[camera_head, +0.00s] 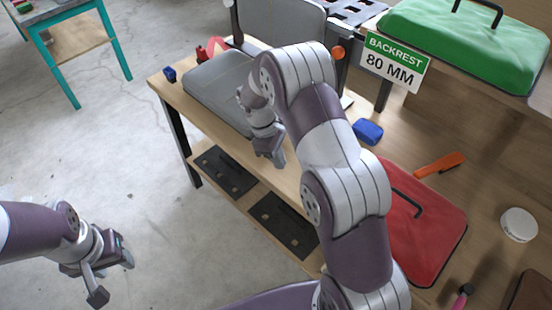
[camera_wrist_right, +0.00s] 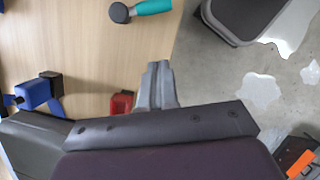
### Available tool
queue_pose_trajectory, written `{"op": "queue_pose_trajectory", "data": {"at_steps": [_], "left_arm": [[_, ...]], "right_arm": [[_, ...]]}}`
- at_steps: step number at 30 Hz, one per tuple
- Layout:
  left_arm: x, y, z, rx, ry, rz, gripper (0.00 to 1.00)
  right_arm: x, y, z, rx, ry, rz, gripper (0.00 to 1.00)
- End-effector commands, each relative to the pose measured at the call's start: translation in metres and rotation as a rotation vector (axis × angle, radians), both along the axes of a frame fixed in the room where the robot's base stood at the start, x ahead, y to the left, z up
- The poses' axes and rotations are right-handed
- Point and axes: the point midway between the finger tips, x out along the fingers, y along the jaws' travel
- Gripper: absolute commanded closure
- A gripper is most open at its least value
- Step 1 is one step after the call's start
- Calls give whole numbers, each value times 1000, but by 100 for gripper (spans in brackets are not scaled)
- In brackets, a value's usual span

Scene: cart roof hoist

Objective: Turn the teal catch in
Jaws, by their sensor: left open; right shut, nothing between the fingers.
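In the right wrist view, a teal piece (camera_wrist_right: 152,7) with a dark round end lies at the top edge, on or over the wood, partly cut off. I cannot tell for certain whether it is the catch. No teal catch stands out in the head view, where my right arm covers part of the bench. My right gripper (camera_head: 276,158) is shut and empty, pointing down by the bench's front edge. Its closed fingers (camera_wrist_right: 157,85) show in the wrist view, apart from the teal piece. My left gripper (camera_head: 113,278) is open and empty over the floor at lower left.
The bench carries a grey cushion (camera_head: 213,92), a blue piece (camera_head: 368,132), a red pad (camera_head: 428,222), an orange handle (camera_head: 440,163) and a white round lid (camera_head: 519,224). A green pad (camera_head: 470,45) and a BACKREST sign (camera_head: 395,62) are behind.

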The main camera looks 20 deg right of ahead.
Motion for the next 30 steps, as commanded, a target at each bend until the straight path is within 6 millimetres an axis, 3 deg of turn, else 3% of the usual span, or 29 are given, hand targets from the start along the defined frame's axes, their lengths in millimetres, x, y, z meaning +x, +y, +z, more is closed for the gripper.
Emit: {"op": "queue_pose_trajectory", "data": {"at_steps": [7, 15, 30], "left_arm": [[0, 0, 7, 0, -2, 0, 52], [1, 0, 17, 0, -2, 0, 52], [1, 0, 17, -1, -2, 0, 52]], "right_arm": [[-12, -11, -49, 0, 3, -2, 100], [-36, -35, -53, 0, -1, -2, 100], [-39, -38, -55, 0, -2, 6, 100]]}}
